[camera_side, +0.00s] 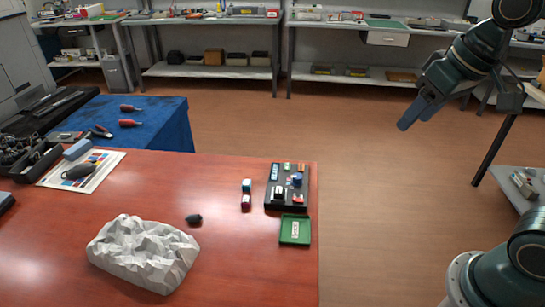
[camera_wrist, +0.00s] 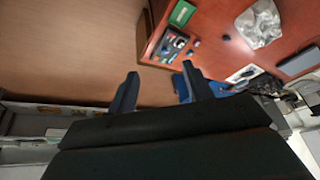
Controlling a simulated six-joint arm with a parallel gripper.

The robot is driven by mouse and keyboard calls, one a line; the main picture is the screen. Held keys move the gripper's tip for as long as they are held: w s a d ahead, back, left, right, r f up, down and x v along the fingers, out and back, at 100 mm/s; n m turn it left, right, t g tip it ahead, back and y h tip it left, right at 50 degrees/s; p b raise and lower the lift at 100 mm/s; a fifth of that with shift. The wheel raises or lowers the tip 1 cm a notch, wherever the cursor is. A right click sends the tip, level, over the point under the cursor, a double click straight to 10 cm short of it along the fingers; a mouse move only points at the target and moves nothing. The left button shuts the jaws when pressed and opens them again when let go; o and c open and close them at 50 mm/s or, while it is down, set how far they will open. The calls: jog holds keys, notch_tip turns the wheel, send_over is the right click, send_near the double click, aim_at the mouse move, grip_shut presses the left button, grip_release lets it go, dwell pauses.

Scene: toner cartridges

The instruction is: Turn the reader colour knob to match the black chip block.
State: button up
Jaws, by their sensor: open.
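The reader (camera_side: 272,207) is a dark panel near the right edge of the red-brown table. It also shows in the wrist view (camera_wrist: 163,54). A round blue knob (camera_side: 297,180) seems to sit on its right part; its pointing direction is too small to read. Small coloured pieces lie on the panel. I cannot tell for sure which is the black chip block. My gripper (camera_side: 415,112) is open and empty, raised over the floor to the right of the table, well apart from the reader. Its two spread fingers show in the wrist view (camera_wrist: 160,72).
A green tray (camera_side: 295,240) lies in front of the reader. Two small blocks (camera_side: 247,185) (camera_side: 246,202) stand left of it. Crumpled white paper (camera_side: 143,252) and a small dark object (camera_side: 193,219) lie further left. The air between gripper and reader looks clear.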

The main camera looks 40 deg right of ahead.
jog(key=w+m+g, duration=0.1)
jog(key=w, duration=0.8)
jog(key=m+g, duration=0.4)
send_over(298, 176)
notch_tip(298, 176, down, 22)
jog(key=r, duration=0.1)
jog(key=shift+w+f+m, duration=0.1)
jog(key=shift+f+m, duration=0.2)
jog(key=shift+f, duration=0.25)
jog(key=shift+f, duration=0.15)
notch_tip(298, 176, down, 14)
jog(key=shift+r, duration=0.25)
jog(key=c, duration=1)
